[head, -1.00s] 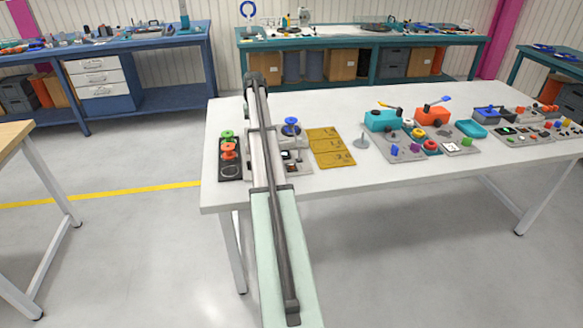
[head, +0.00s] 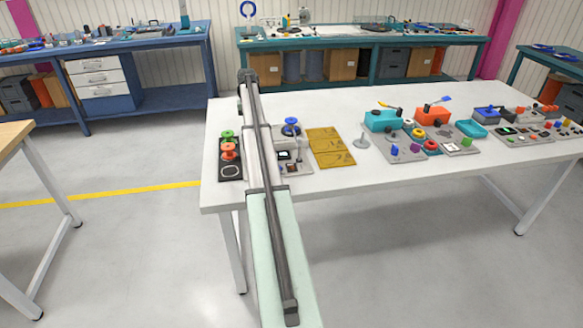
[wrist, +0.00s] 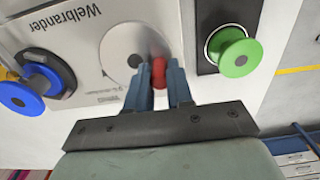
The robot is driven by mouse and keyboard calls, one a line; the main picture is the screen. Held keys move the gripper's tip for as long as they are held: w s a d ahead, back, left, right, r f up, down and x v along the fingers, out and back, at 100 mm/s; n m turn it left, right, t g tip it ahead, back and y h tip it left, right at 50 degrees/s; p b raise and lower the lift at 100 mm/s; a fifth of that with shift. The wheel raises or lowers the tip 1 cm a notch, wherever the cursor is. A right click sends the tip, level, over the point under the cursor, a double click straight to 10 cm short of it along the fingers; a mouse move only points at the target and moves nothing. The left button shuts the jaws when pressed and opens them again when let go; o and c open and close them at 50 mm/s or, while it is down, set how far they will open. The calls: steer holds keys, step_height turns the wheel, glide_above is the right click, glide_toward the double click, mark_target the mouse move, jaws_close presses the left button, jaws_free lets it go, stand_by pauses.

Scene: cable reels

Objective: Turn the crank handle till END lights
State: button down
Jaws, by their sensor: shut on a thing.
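In the wrist view my gripper (wrist: 160,92) has its two blue fingers closed around the red crank handle (wrist: 159,72). The handle sits at the edge of a round grey crank disc (wrist: 122,52) on a light metal panel (wrist: 85,25) marked "Welbrander". In the head view my arm covers the crank and my gripper. Part of the machine (head: 297,166) shows to the right of the arm, with a blue reel (head: 291,122) on it. The blue reel also shows in the wrist view (wrist: 20,97). I cannot make out an END light in either view.
A green reel (head: 227,135) and an orange reel (head: 228,151) stand on a black board left of my arm; the green one is close to my fingers in the wrist view (wrist: 237,56). Yellow plates (head: 330,147) lie to the right. The table's front (head: 400,195) is clear.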

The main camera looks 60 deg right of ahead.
steer(key=shift+w+d, duration=0.1)
steer(key=shift+d, duration=1.05)
steer(key=shift+s+d, duration=0.5)
steer(key=shift+d, duration=0.15)
steer(key=shift+s+d, duration=0.3)
steer(key=shift+s, duration=0.3)
steer(key=shift+s+a, duration=0.1)
steer(key=shift+s, duration=0.8)
steer(key=shift+s+a, duration=0.4)
steer(key=shift+s, duration=0.15)
steer(key=shift+s+a, duration=0.35)
steer(key=shift+a, duration=1)
steer(key=shift+w+a, duration=0.45)
steer(key=shift+a, duration=0.25)
steer(key=shift+w+a, duration=0.25)
steer(key=shift+w, duration=1.15)
steer(key=shift+w+d, duration=0.4)
steer(key=shift+w, duration=0.3)
steer(key=c, duration=1.1)
jaws_free()
steer(key=shift+a, duration=0.1)
